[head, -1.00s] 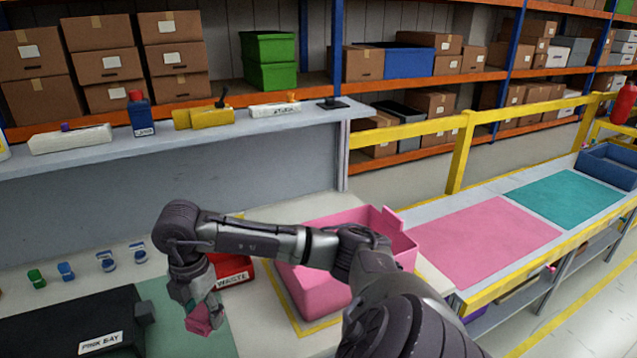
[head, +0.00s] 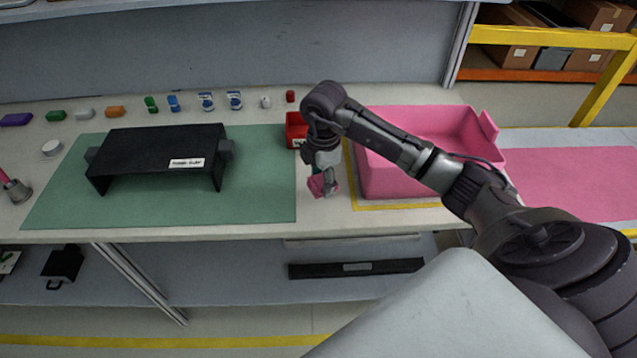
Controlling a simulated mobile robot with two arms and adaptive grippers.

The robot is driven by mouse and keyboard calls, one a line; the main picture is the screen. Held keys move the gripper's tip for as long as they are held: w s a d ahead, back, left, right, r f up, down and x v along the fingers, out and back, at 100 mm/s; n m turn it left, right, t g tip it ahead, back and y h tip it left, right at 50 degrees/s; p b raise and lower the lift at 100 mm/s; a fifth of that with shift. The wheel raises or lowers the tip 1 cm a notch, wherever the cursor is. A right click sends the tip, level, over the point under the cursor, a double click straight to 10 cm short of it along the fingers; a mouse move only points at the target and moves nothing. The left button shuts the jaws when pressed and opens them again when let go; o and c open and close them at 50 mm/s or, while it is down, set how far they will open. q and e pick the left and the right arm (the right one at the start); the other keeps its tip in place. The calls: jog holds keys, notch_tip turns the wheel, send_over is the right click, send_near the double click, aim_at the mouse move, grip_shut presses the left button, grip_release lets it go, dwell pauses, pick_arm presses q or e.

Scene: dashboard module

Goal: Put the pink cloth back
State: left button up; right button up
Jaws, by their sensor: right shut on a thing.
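My right gripper (head: 322,184) is shut on the pink cloth (head: 318,187), a small crumpled piece at its fingertips. It hangs over the bench strip between the green mat (head: 262,195) and the pink bin (head: 402,184). I cannot tell how far above the bench the cloth is. The pink bin stands to the right of the gripper, partly covered by my right arm. My left gripper is not in view.
A black dashboard module (head: 160,152) stands on the green mat. A red waste bin (head: 294,131) sits behind my gripper, partly hidden. Several small coloured parts line the back of the bench.

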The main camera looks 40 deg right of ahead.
aim_at(317, 188)
jog(key=shift+w+f, duration=0.8)
jog(key=shift+w, duration=0.35)
notch_tip(317, 188, down, 3)
jog(key=shift+f+p, duration=0.15)
jog(key=shift+p, duration=0.5)
jog(key=shift+f, duration=0.3)
jog(key=shift+f, duration=0.15)
jog(key=o, duration=1.1)
